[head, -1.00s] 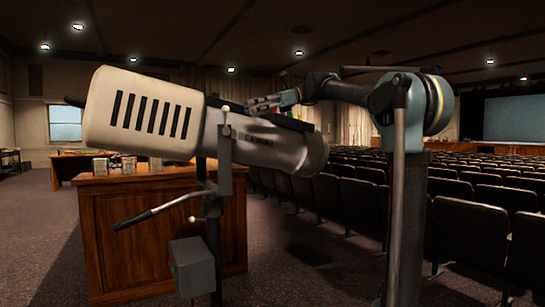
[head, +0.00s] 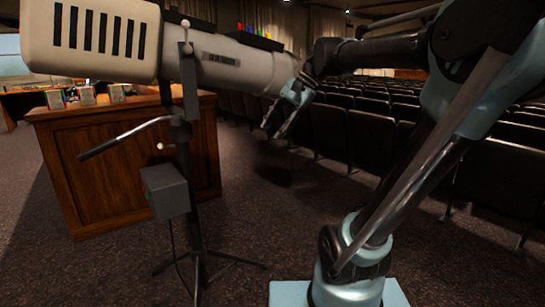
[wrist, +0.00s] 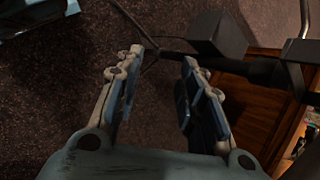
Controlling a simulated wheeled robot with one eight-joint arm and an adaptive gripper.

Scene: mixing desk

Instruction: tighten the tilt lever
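A pale followspot (head: 215,58) sits in a yoke on a dark stand (head: 183,150). A small metal lever with light ball ends (head: 186,47) stands upright at the yoke pivot. A longer bar with a black grip (head: 100,149) slopes down to the left below it, and a small pale knob (head: 160,146) is on the stand. I cannot tell for certain which is the tilt lever. My gripper (head: 273,130) hangs fingers-down by the lamp's front end, right of the levers and apart from them. In the wrist view its fingers (wrist: 163,56) are spread, with nothing between them.
A grey box (head: 167,191) is on the stand, above spread tripod legs (head: 235,261). A wooden desk (head: 95,180) with small boxes (head: 87,95) stands behind. Coloured pieces (head: 260,33) top the lamp. Seat rows (head: 350,135) fill the right. Carpet between stand and base is clear.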

